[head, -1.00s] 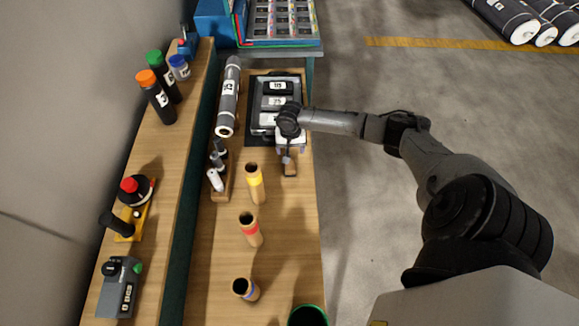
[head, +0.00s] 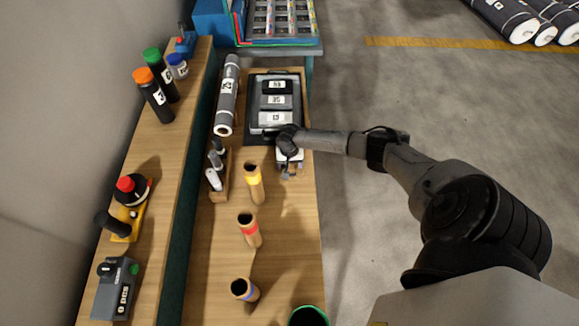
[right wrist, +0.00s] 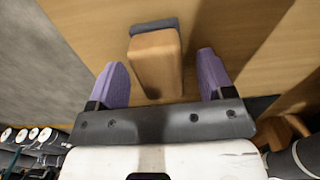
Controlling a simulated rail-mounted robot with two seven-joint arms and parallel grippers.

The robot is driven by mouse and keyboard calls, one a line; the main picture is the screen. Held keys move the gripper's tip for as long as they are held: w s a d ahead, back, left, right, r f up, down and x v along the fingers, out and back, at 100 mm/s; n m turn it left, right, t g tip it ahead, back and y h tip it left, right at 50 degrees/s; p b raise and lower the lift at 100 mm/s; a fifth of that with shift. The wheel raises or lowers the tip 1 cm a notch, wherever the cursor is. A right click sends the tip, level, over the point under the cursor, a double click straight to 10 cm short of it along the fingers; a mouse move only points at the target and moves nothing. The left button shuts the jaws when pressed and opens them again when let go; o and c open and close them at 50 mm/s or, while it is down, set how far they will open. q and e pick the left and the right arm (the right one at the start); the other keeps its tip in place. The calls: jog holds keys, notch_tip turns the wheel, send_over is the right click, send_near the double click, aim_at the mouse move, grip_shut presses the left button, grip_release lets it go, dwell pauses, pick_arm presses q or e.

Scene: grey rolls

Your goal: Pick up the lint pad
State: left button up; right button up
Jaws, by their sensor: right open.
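The lint pad (right wrist: 156,60), a wooden block with a dark grey strip at its far end, lies on the bench in the right wrist view. My right gripper (right wrist: 161,78) is open, with one purple finger on each side of the block's near part. The block appears between the fingers, and I see no finger closed against it. In the head view my right gripper (head: 289,172) is over the bench near its right edge and hides most of the pad. My left gripper is not in view.
A dark tray with labelled grey blocks (head: 250,105) lies just beyond the gripper. A grey roll (head: 228,95), a wooden holder of small bottles (head: 219,192) and a yellow-banded tube (head: 253,182) stand to the left. Bare bench lies nearer, right of the tubes.

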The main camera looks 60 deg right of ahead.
jog(key=shift+f, duration=0.25)
jog(key=c, duration=1)
jog(key=shift+r, duration=0.1)
